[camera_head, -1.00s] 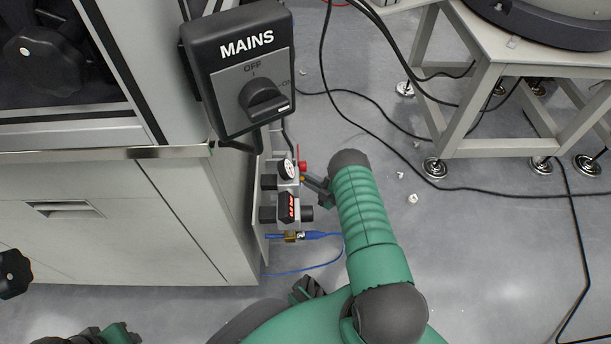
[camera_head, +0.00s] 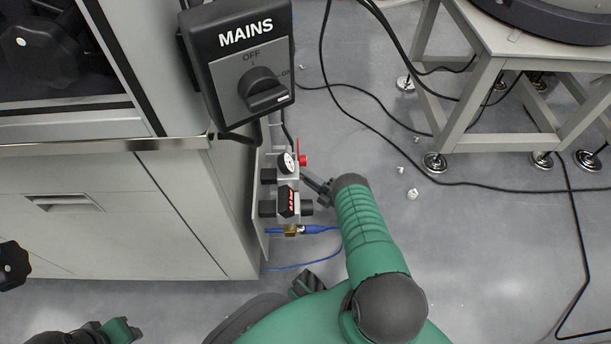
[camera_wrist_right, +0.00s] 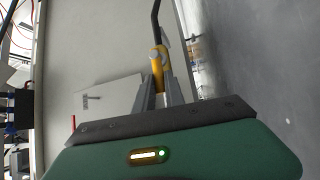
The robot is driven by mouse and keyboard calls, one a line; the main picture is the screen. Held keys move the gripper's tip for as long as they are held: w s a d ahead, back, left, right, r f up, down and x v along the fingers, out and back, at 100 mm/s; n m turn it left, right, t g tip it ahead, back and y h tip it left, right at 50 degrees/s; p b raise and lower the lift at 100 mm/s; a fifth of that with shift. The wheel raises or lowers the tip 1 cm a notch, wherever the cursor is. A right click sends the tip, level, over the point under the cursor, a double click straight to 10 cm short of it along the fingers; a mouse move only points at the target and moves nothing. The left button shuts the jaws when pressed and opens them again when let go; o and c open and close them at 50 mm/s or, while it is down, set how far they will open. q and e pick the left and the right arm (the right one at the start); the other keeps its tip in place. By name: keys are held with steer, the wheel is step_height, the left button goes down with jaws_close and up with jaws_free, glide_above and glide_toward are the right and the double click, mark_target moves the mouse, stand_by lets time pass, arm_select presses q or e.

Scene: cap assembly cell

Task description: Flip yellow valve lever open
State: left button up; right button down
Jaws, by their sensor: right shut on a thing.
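The yellow valve lever (camera_wrist_right: 157,58) shows in the right wrist view, with its lower part between my right gripper's fingers (camera_wrist_right: 160,78). The fingers are shut on it. In the head view my right gripper (camera_head: 319,189) reaches left to the air unit on the panel, and the yellow lever cannot be made out there. The unit carries a round gauge (camera_head: 286,162), a block with a red display (camera_head: 287,202) and a red knob (camera_head: 303,160).
The MAINS switch box (camera_head: 245,75) juts out above the air unit. A cabinet (camera_head: 130,215) stands on the left. A blue hose (camera_head: 318,229) leaves a brass fitting (camera_head: 291,230). A metal stand (camera_head: 470,100) and black cables occupy the right.

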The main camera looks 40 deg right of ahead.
steer(key=shift+s+a+f, duration=0.1)
steer(key=shift+a+f, duration=0.05)
steer(key=shift+f, duration=0.1)
steer(key=c, duration=1.6)
jaws_free()
steer(key=shift+o, duration=1)
steer(key=shift+r, duration=0.1)
steer(key=p+v, duration=0.2)
steer(key=v, duration=0.6)
steer(key=p+v, duration=0.3)
steer(key=v, duration=0.5)
steer(key=shift+p, duration=0.35)
steer(key=shift+s+d, duration=0.25)
steer(key=shift+s, duration=0.15)
